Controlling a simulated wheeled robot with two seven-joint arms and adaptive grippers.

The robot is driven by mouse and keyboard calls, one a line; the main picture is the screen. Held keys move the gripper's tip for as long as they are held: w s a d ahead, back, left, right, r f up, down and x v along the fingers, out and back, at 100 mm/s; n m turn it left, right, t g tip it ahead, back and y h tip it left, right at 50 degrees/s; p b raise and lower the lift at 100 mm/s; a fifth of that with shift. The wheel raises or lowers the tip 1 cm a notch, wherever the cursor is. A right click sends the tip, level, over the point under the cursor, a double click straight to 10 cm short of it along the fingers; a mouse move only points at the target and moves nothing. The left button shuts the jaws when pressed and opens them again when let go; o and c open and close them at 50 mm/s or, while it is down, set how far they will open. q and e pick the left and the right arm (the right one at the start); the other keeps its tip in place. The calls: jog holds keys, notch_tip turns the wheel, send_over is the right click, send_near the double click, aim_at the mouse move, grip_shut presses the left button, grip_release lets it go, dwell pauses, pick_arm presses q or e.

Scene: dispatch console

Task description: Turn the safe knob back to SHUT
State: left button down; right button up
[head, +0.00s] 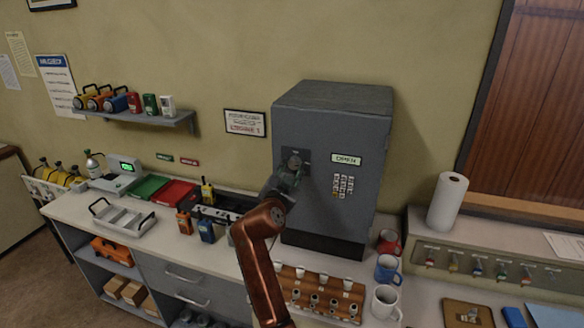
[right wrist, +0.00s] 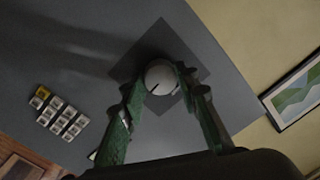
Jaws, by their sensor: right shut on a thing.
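The grey safe (head: 318,112) stands on the counter against the wall, its door closed flush as far as I can see. Its label (head: 346,159) reads OPEN. The safe knob (right wrist: 161,77) is a round pale knob on a dark square plate (right wrist: 138,63); it also shows in the head view (head: 294,161). My right gripper (right wrist: 162,84) is shut on the knob, with one green finger on each side of it. In the head view my right gripper (head: 287,176) partly hides the knob. The knob's turned position is hard to read. My left gripper is not in view.
A keypad (head: 343,186) sits right of the knob on the safe door. Mugs (head: 388,268) and a paper towel roll (head: 447,202) stand to the right. A wooden rack (head: 318,293) lies in front of the safe. Radios (head: 206,229) stand to the left.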

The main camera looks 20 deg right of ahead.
jog(key=n+p, duration=0.3)
jog(key=n, duration=0.1)
jog(key=shift+r, duration=0.2)
jog(key=n+p, duration=0.3)
jog(key=n, duration=0.1)
jog(key=shift+g, duration=0.3)
jog(key=n+p, duration=0.3)
jog(key=n, duration=0.1)
jog(key=shift+n+g+p, duration=0.3)
jog(key=shift+n+h+p, duration=0.3)
jog(key=shift+n+p, duration=0.95)
jog(key=shift+n, duration=0.55)
jog(key=shift+f, duration=0.1)
jog(key=o, duration=1.1)
jog(key=shift+o, duration=0.2)
